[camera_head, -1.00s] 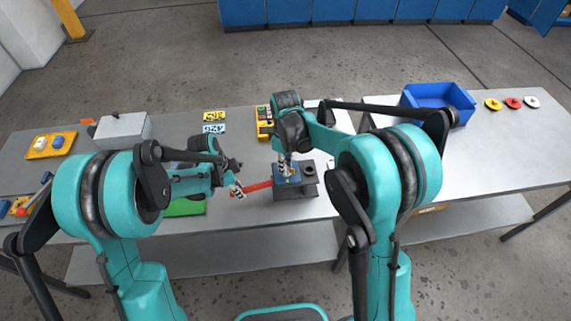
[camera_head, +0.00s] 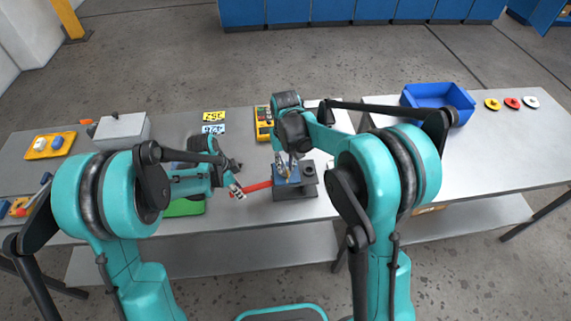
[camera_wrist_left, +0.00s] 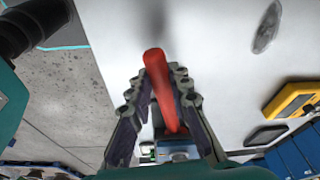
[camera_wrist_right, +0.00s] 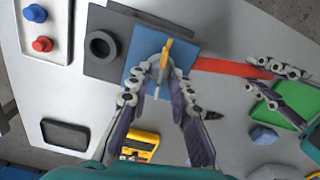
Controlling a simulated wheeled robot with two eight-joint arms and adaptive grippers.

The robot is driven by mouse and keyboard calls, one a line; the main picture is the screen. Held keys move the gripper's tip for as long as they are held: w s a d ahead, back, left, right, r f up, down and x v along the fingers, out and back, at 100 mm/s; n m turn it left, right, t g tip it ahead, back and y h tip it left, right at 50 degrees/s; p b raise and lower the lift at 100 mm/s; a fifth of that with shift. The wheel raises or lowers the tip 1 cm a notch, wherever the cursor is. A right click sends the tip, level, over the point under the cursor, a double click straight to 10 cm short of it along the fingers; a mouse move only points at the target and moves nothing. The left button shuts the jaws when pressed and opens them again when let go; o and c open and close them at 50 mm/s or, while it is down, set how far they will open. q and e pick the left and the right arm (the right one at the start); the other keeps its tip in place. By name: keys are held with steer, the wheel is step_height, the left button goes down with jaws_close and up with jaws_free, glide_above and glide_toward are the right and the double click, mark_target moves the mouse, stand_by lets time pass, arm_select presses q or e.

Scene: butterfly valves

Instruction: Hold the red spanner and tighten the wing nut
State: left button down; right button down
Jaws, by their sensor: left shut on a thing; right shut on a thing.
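The red spanner (camera_head: 257,187) lies level, running from my left gripper to the blue-topped block. My left gripper (camera_head: 237,191) is shut on its free end; in the left wrist view the red handle (camera_wrist_left: 160,85) sits between the fingers. The spanner's other end meets the blue plate (camera_wrist_right: 143,50) in the right wrist view. My right gripper (camera_head: 287,172) points down over this plate and is shut on the yellowish wing nut (camera_wrist_right: 166,56), whose wing shows between the fingertips (camera_wrist_right: 157,78). The nut's lower part and the spanner's jaw are hidden.
The grey block (camera_head: 297,193) with a dark ring (camera_wrist_right: 101,47) stands at the bench's front edge. A yellow multimeter (camera_head: 264,123) lies behind it, a green mat (camera_head: 186,207) to its left. A blue bin (camera_head: 438,100) stands on the right bench, which has free room.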

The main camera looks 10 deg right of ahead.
mark_target(286, 167)
steer(key=shift+m, duration=0.6)
steer(key=c, duration=1.3)
jaws_free()
steer(key=shift+c, duration=0.2)
steer(key=shift+r, duration=0.1)
step_height(286, 167, up, 12)
arm_select(q)
steer(key=c, duration=1.4)
jaws_free()
steer(key=shift+c, duration=0.2)
